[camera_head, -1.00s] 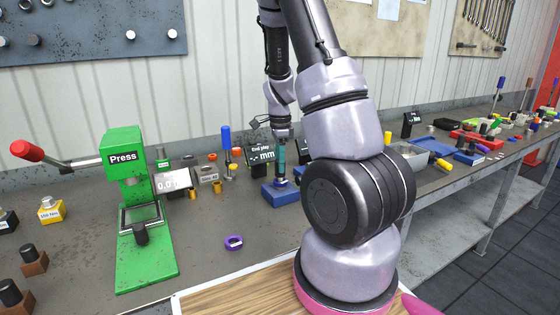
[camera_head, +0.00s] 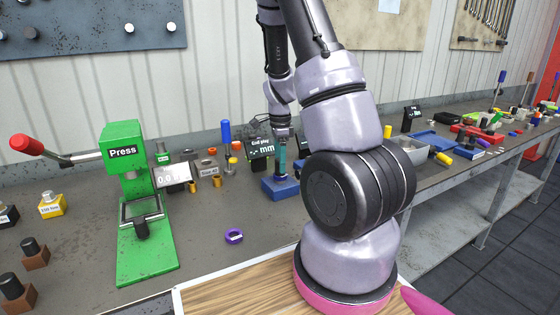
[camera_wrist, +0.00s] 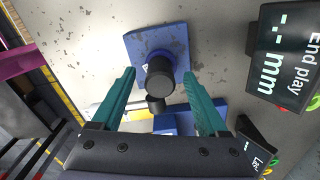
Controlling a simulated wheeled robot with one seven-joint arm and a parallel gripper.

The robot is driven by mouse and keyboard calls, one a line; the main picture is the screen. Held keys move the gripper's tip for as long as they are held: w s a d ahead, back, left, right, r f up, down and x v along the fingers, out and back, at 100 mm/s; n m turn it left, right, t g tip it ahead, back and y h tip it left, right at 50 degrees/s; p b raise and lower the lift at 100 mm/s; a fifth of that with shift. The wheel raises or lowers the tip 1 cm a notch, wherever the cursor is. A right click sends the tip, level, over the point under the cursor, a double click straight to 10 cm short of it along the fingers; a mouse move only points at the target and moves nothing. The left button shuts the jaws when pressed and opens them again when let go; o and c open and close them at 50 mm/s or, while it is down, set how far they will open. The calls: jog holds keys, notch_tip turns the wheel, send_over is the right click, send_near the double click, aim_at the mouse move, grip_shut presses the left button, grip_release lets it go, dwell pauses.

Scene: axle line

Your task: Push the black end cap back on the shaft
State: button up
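A black end cap (camera_wrist: 160,78) shows end-on in the wrist view, standing out from a blue block (camera_wrist: 140,45) with a round blue collar behind the cap. The shaft under it is hidden. My gripper (camera_wrist: 159,74) has two teal fingers spread apart, one on each side of the cap, with a visible gap to both. Nothing is held between them. In the head view my gripper (camera_head: 282,168) points down over the blue block (camera_head: 274,190); the cap is too small to make out there.
A dark "End play" display (camera_wrist: 285,50) stands close to the right in the wrist view. Another black cylinder (camera_wrist: 156,104) is near the fingers. In the head view, a green press (camera_head: 145,255) is at left and a purple ring (camera_head: 233,236) lies on the otherwise clear bench front.

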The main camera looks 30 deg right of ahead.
notch_tip(320, 180, up, 11)
dwell(0.5)
dwell(0.4)
